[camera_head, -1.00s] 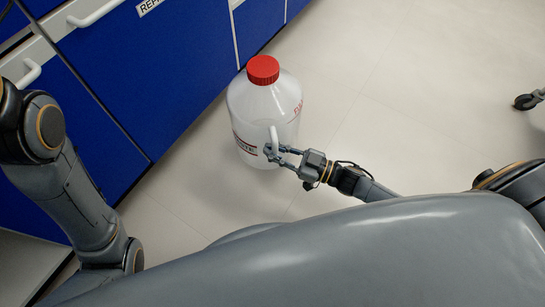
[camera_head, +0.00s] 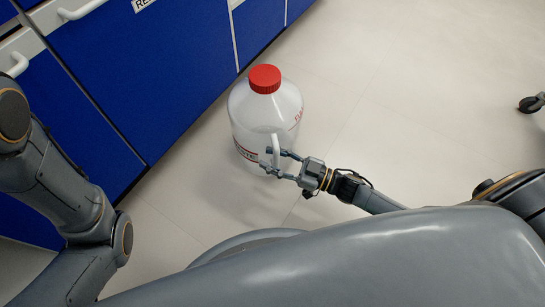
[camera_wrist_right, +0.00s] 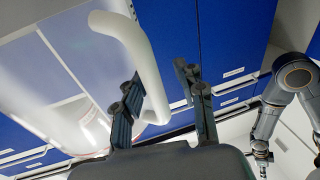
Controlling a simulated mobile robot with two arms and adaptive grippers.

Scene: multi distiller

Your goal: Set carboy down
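The carboy (camera_head: 262,112) is a large white translucent jug with a red cap (camera_head: 265,79) and a white side handle (camera_head: 275,146). It is upright and appears to stand on the floor in front of the blue cabinets. My right gripper (camera_head: 277,164) is at the handle, on the near side of the carboy. In the right wrist view the handle (camera_wrist_right: 143,60) passes between the fingers (camera_wrist_right: 162,103), with a visible gap to the right finger, so the gripper is open around it. My left gripper (camera_wrist_right: 262,160) shows only small in the wrist view; its finger state is unclear.
Blue cabinets (camera_head: 140,75) with white handles run along the left and back, close behind the carboy. A black caster (camera_head: 531,103) stands at the far right edge.

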